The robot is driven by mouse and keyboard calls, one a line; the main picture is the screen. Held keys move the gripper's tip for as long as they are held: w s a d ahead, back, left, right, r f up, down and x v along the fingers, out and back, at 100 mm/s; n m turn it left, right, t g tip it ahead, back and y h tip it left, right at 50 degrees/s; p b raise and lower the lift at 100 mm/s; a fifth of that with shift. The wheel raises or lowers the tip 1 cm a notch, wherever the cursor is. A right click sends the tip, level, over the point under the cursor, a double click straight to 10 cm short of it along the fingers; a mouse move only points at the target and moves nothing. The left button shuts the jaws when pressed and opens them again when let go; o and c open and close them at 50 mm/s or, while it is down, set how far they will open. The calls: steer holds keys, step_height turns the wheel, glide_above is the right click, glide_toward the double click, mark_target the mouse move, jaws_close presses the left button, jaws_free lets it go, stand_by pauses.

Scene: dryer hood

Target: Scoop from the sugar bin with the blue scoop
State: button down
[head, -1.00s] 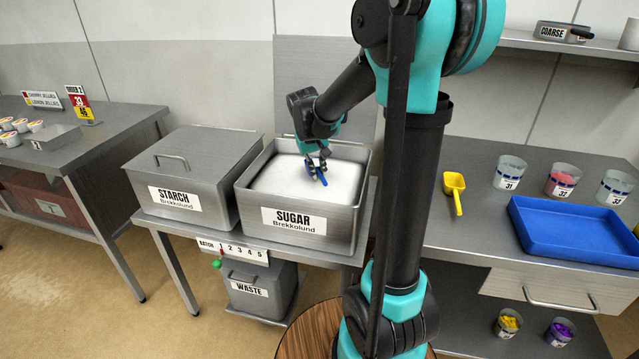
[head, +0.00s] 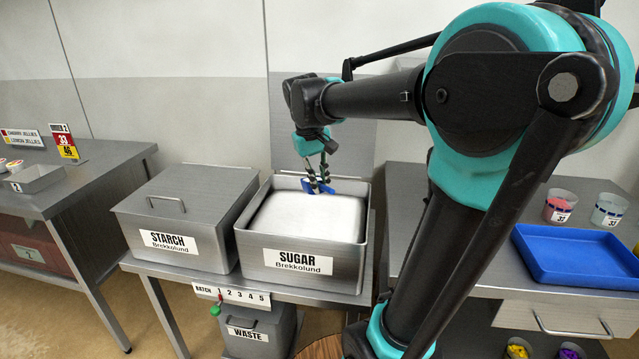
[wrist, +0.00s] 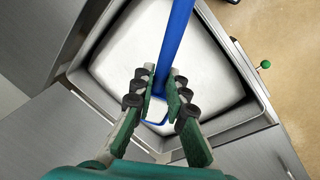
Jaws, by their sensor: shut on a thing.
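The open sugar bin (head: 345,258), a grey metal box labelled SUGAR, is full of smooth white sugar (head: 308,215). My gripper (head: 319,184) is over its back part, fingers pointing down. It is shut on the blue scoop (head: 316,188), which is small and partly hidden by the fingers. In the wrist view my gripper (wrist: 158,82) has its fingers on both sides of the scoop's long blue shaft (wrist: 176,40). A blue-edged white patch shows between the fingers. I cannot tell whether the scoop touches the sugar or holds any.
The closed starch bin (head: 178,215) stands left of the sugar bin. A raised metal panel (head: 345,145) is behind the sugar bin. The waste bin (head: 255,332) is below. A blue tray (head: 575,258) and several cups are on the right counter.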

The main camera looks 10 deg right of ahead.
steer(key=w+f+t, duration=0.1)
steer(key=w+f, duration=0.2)
steer(key=f, duration=0.5)
steer(key=w+f+t, duration=0.2)
steer(key=w+f, duration=0.2)
steer(key=f, duration=0.4)
steer(key=shift+t, duration=0.5)
steer(key=shift+s+a+r, duration=0.1)
steer(key=shift+s+r, duration=0.2)
steer(key=shift+r, duration=2)
steer(key=shift+s+a+r, duration=0.1)
steer(key=shift+s+r, duration=0.25)
steer(key=shift+r, duration=1.95)
steer(key=shift+s+a+r, duration=0.1)
steer(key=shift+s+r, duration=0.2)
steer(key=shift+r, duration=2)
